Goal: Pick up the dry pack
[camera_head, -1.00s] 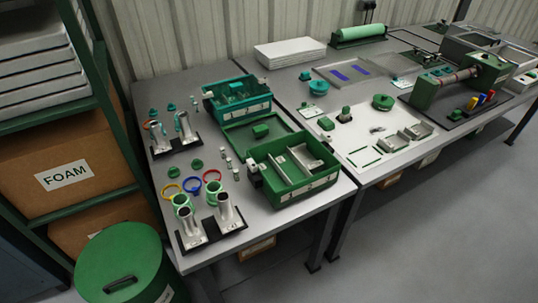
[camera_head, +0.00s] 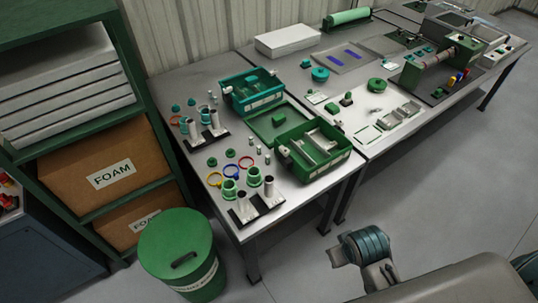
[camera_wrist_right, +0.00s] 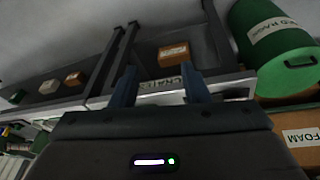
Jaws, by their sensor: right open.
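I cannot pick out a dry pack for certain in either view. My right arm reaches in at the lower right of the head view, over the floor in front of the benches. In the right wrist view, my right gripper (camera_wrist_right: 160,86) has its two fingers apart with nothing held between them. A small brown box (camera_wrist_right: 173,54) shows beyond the fingers, and several small boxes, including a brown one (camera_wrist_right: 75,78) and a pale one (camera_wrist_right: 48,86), show at the left. My left gripper is not in view.
A near bench (camera_head: 215,170) holds a teal tray (camera_head: 230,97), a green tray (camera_head: 340,158) and metal cylinders. A longer bench (camera_head: 395,150) continues right. A green bin (camera_head: 180,238) and a shelf with a FOAM box (camera_head: 85,180) stand left. Open floor lies in front.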

